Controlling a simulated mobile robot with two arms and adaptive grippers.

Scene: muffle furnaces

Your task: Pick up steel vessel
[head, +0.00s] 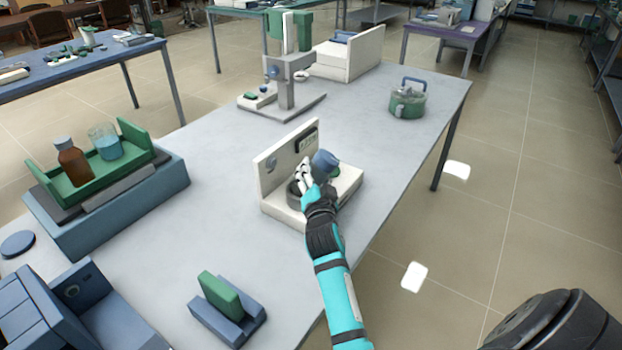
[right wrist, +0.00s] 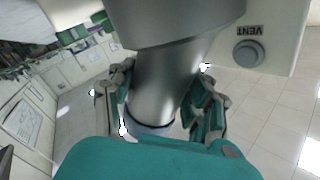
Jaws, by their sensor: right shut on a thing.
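The steel vessel shows large in the right wrist view as a grey metal cylinder (right wrist: 165,85) with a wider section (right wrist: 185,22) and a dark ring near its far end. My right gripper (right wrist: 160,105) is shut on its narrower part, a finger on each side. In the head view the right gripper (head: 314,182) is at a white bench unit (head: 277,165) with an upright panel. A blue-grey round part (head: 325,160) shows beside the fingers. The hand hides most of the vessel there, so I cannot tell whether it touches the unit. My left gripper is not in view.
A blue-and-green holder (head: 225,305) stands in front. At left, a green tray (head: 95,185) holds a brown bottle (head: 73,160) and a beaker (head: 106,142). A green pot (head: 407,100) and a stand (head: 284,95) are farther back. Bare tabletop surrounds the unit.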

